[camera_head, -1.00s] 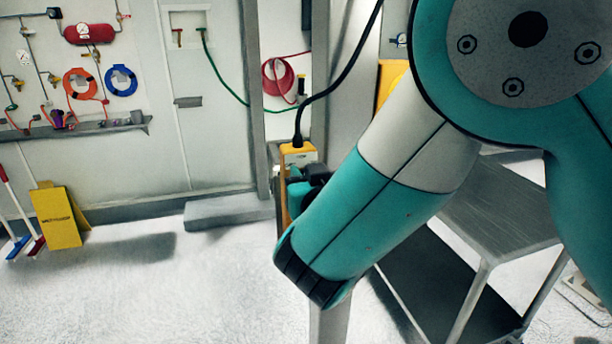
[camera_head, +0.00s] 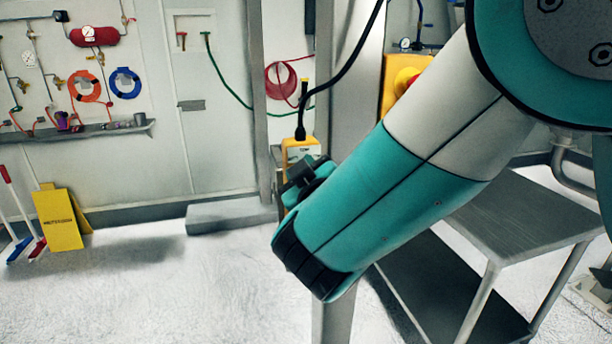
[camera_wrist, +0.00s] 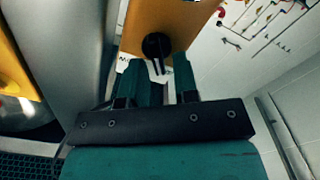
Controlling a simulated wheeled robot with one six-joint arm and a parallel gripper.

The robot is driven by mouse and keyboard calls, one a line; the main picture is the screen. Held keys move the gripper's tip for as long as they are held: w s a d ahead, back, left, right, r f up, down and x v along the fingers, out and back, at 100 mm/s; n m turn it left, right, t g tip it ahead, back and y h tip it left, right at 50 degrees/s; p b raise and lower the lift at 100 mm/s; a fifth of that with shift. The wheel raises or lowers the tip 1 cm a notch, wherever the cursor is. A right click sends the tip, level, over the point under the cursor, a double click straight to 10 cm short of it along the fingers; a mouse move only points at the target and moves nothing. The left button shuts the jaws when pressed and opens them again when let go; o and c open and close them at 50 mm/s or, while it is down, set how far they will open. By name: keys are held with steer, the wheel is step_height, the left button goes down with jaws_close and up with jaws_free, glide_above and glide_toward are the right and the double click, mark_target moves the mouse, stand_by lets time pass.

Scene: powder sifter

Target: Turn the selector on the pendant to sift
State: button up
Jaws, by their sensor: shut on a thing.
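The pendant (camera_head: 299,148) is a yellow box hanging from a black cable beside a grey post; my arm hides its lower part in the head view. In the wrist view the pendant (camera_wrist: 180,22) fills the top as an orange-yellow face. The selector (camera_wrist: 157,45) is a round black knob on that face, with a pale strip just below it. My gripper (camera_wrist: 158,68) has its two teal fingers on either side of the knob and is shut on it. The fingertip contact is partly hidden. The label and the setting it points to are too small to read.
A grey post (camera_head: 352,90) stands right behind the pendant. A yellow box with a red button (camera_head: 398,85) is on its right. A grey metal cart (camera_head: 520,215) stands at the right. A yellow floor sign (camera_head: 62,220) stands at the left.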

steer(key=shift+a+f+n, duration=0.1)
steer(key=shift+a+n, duration=0.05)
steer(key=shift+n, duration=0.95)
steer(key=o, duration=0.6)
steer(key=b+v, duration=0.9)
steer(key=v, duration=0.8)
steer(key=shift+s, duration=0.25)
